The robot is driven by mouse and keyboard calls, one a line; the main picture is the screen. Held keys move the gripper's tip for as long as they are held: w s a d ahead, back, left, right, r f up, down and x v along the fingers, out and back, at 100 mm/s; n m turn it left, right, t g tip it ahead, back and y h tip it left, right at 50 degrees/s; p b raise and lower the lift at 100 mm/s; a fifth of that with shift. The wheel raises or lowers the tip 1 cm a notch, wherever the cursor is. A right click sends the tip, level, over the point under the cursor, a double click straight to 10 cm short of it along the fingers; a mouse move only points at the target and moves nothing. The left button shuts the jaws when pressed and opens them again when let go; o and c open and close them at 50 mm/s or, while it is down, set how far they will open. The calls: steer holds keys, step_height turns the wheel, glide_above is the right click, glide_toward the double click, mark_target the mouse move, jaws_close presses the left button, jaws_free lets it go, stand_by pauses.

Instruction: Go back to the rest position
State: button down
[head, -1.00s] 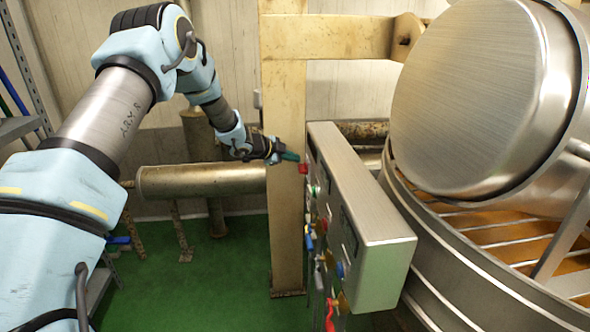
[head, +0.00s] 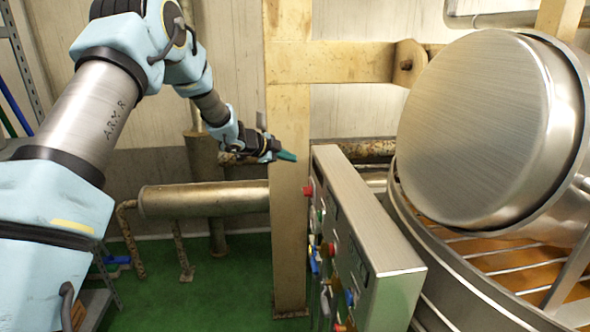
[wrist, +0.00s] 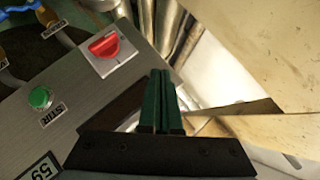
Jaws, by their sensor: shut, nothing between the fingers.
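My gripper (head: 287,156) is at the end of my raised arm, in front of the tan post and above the top left corner of the control panel (head: 365,215). Its dark green fingers (wrist: 163,101) are shut together with nothing between them in the wrist view. The panel face in the wrist view carries a red knob (wrist: 104,45) on a pale plate and a green button (wrist: 40,97) labelled STIR. The fingers appear apart from these controls.
The tan post (head: 290,120) stands behind my gripper. A rusty horizontal pipe (head: 200,199) runs behind on the left. Green floor (head: 200,290) is open below my arm.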

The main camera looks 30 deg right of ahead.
steer(key=a+r, duration=0.1)
steer(key=w+a+r, duration=0.2)
steer(key=a+r, duration=0.1)
steer(key=shift+b, duration=0.35)
steer(key=w+a+r+n+t+y, duration=0.1)
steer(key=w+a+n+t+y, duration=0.2)
steer(key=a, duration=0.4)
steer(key=w+a+r+n+t, duration=0.1)
steer(key=w+a+n+t, duration=0.1)
steer(key=a+n, duration=0.35)
steer(key=s+a+n+y, duration=0.3)
steer(key=a+n+y, duration=0.25)
steer(key=a, duration=1.35)
steer(key=s+a+f+n+g+y, duration=0.1)
steer(key=s+a+f+n+g, duration=0.1)
steer(key=s+a+n, duration=0.3)
steer(key=s+a+f+n+g+y, duration=0.2)
steer(key=s+a+n, duration=0.4)
steer(key=s+a, duration=0.5)
steer(key=s+f+g, duration=0.1)
steer(key=s, duration=0.7)
steer(key=shift+s+a+n, duration=0.2)
steer(key=shift+a+n, duration=0.1)
